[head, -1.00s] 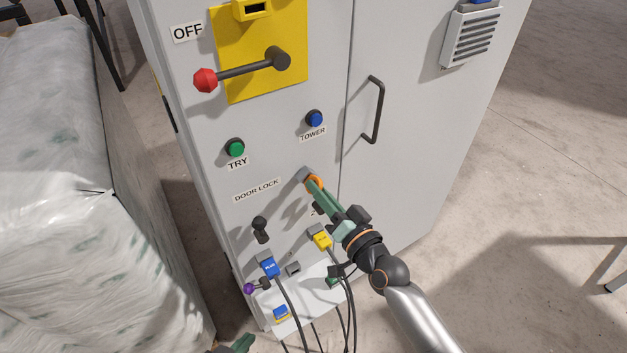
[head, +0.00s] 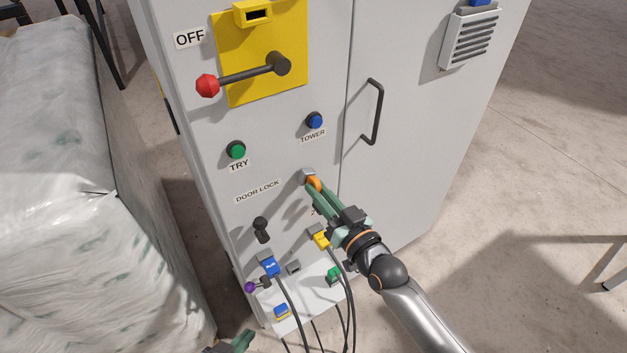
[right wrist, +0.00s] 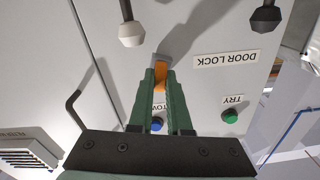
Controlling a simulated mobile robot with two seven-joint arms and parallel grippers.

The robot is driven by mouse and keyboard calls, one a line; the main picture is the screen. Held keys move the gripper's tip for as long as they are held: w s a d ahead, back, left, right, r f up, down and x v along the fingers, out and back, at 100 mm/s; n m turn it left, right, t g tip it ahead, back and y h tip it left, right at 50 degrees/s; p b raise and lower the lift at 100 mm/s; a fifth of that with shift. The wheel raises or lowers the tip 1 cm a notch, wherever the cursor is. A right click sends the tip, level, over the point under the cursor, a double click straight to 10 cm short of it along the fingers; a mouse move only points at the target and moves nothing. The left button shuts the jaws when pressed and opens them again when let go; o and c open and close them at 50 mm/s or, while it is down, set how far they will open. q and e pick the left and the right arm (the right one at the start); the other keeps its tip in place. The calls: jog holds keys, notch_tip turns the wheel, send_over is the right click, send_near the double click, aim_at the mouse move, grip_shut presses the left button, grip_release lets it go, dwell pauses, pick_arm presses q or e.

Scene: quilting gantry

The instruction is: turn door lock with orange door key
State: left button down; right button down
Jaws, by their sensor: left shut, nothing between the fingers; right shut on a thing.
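The orange door key (head: 314,184) is at the grey door lock (head: 307,175) on the cabinet front, right of the DOOR LOCK label (head: 258,190). My right gripper (head: 317,190) is shut on the key. In the right wrist view the orange key (right wrist: 160,76) shows between the green fingers (right wrist: 160,95), its tip at the grey lock block (right wrist: 158,60). How deep the key sits in the lock is hidden. My left gripper (head: 243,340) shows only partly at the bottom edge, shut and empty, away from the cabinet controls.
The cabinet holds a red-knobbed lever (head: 207,85) by the OFF label, green TRY (head: 236,150) and blue TOWER (head: 315,120) buttons, and a door handle (head: 376,112). Below are a black knob (head: 261,229), a blue plug (head: 269,266) and a yellow plug (head: 321,239) with cables. A wrapped bale (head: 90,200) stands left.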

jog(key=shift+n, duration=1)
jog(key=shift+n+p, duration=0.3)
jog(key=c, duration=1.3)
grip_release()
jog(key=shift+n, duration=0.3)
jog(key=o, duration=0.5)
jog(key=v, duration=1.3)
jog(key=s+d+f+m+g+h+p, duration=0.1)
jog(key=s+d+f+m+g+h, duration=0.1)
jog(key=s+d+f, duration=0.2)
jog(key=s+d+f+m+g+h+p, duration=0.1)
jog(key=s+d+f+m+h, duration=0.1)
jog(key=s+f, duration=0.3)
jog(key=s+d+f+m+g+h+p, duration=0.2)
jog(key=s+d+f+h, duration=0.2)
jog(key=f, duration=0.3)
jog(key=shift+s+d+g, duration=0.25)
jog(key=shift+d+g, duration=0.05)
jog(key=shift+d, duration=0.55)
